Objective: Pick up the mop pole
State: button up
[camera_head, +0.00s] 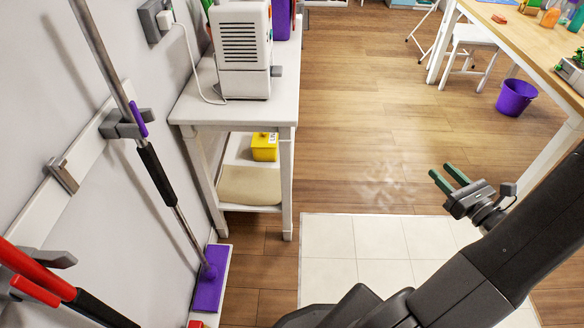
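The mop pole (157,174) hangs at the left against the wall. It is a grey metal pole with a black grip, held in a grey wall clip (124,124) with a purple part beside it. It runs down to a flat purple mop head (211,279) near the floor. My gripper (449,179) is at the right, far from the pole, over the floor. Its two green-tipped fingers are apart, with nothing between them. The top of the pole is cut off by the picture's upper edge.
A white side table (188,104) with a white appliance (243,48) stands right of the pole. Red and black handles (42,272) hang at lower left. A wooden-topped table (522,38), stool and purple bucket (515,97) are at right. The middle floor is clear.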

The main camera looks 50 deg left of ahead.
aim_at(209, 293)
jog(key=k+j+u, duration=0.1)
jog(key=u, duration=0.35)
jog(key=j+u, duration=0.2)
jog(key=u, duration=1.45)
jog(key=k+j, duration=0.05)
jog(key=j, duration=0.05)
